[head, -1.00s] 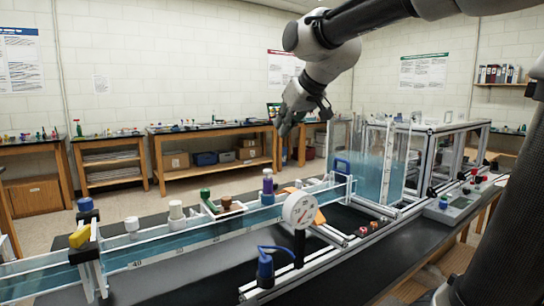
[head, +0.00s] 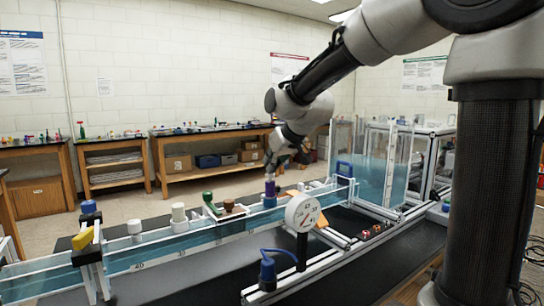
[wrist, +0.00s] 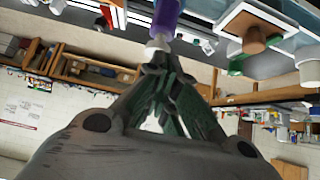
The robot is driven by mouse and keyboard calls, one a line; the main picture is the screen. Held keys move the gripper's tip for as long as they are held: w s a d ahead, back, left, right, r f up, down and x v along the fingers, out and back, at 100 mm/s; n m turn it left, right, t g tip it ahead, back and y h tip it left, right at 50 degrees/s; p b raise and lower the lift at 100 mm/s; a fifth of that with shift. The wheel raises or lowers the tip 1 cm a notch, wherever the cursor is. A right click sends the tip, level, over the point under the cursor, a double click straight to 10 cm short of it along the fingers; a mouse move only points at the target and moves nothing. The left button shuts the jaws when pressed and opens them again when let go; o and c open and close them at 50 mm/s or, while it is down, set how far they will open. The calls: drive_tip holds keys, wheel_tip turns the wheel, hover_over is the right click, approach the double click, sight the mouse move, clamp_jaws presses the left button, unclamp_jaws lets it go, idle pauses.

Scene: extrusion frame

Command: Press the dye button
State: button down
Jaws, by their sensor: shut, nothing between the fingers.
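A purple cylinder (head: 270,188) with a blue base stands upright on the rim of the long water channel (head: 190,246). In the wrist view the purple cylinder (wrist: 166,18) ends in a small white cap (wrist: 156,47), which I take to be the dye button, though I see no label. My gripper (head: 270,173) is right above the cylinder and points down. In the wrist view my gripper (wrist: 158,66) is shut and empty, its fingertips at the white cap. I cannot tell whether they touch it, and the fingertips partly hide it.
A round white gauge (head: 302,212) stands in front of the channel. A brown knob (head: 228,205), a green-topped part (head: 208,198) and a white cylinder (head: 179,212) line the channel to the left. Red buttons (head: 366,235) sit at the right. A clear tank (head: 385,180) stands behind.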

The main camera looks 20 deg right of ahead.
wheel_tip(320, 180, down, 2)
idle(0.5)
drive_tip(key=shift+r, duration=0.1)
drive_tip(key=w+r+v, duration=0.2)
drive_tip(key=v, duration=1)
drive_tip(key=shift+s+a+r, duration=0.2)
drive_tip(key=shift+s+r, duration=0.05)
drive_tip(key=shift+s, duration=0.1)
